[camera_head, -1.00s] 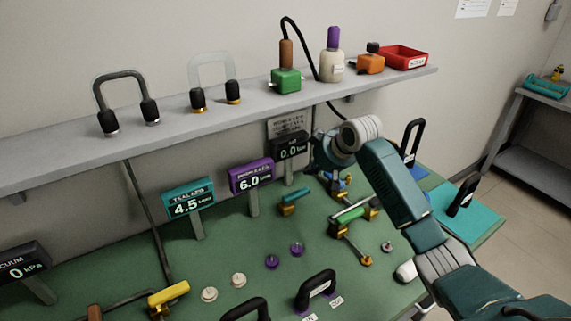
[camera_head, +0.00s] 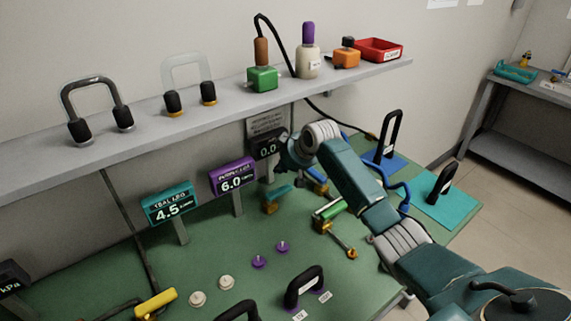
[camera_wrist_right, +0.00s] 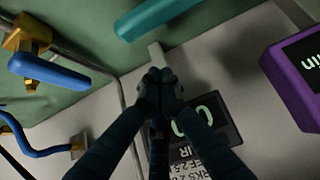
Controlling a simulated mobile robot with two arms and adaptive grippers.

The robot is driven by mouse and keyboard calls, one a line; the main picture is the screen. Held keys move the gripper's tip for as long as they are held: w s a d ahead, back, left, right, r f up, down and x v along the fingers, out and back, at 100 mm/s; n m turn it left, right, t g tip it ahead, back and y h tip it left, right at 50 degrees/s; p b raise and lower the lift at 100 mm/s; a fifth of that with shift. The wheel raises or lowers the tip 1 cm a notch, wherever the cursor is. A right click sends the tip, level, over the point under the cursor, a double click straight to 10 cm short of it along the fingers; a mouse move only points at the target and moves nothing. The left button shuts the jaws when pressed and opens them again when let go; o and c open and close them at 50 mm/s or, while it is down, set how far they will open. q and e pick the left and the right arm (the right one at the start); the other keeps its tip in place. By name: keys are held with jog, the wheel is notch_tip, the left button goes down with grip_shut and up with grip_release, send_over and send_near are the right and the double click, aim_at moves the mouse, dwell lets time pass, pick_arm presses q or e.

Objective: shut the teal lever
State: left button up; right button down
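The teal lever (camera_head: 278,192) sits on brass fittings on the green bench, just below the black 0.0 display. Its teal handle also shows at the top of the right wrist view (camera_wrist_right: 158,16). My right gripper (camera_wrist_right: 160,78) has its two dark fingertips together with nothing seen between them. They are apart from the teal handle in that picture, over the black display and its grey post. In the head view the fingers are mostly hidden by my right wrist. My left gripper is not in view.
A blue lever (camera_wrist_right: 48,73) with a brass fitting is left of the fingers. The black display (camera_wrist_right: 205,125) and purple display (camera_head: 233,177) stand close by. A green-handled valve (camera_head: 330,210) lies right of the teal lever. The shelf (camera_head: 220,105) overhangs behind.

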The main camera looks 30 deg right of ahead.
aim_at(279, 194)
jog(key=x, duration=0.2)
jog(key=shift+w+f, duration=0.15)
jog(key=shift+f, duration=0.1)
jog(key=shift+w+f, duration=0.15)
jog(key=shift+f, duration=0.15)
jog(key=s+p, duration=0.2)
jog(key=s, duration=0.1)
jog(key=shift+d+r, duration=0.15)
jog(key=shift+d, duration=0.05)
jog(key=shift+s, duration=0.5)
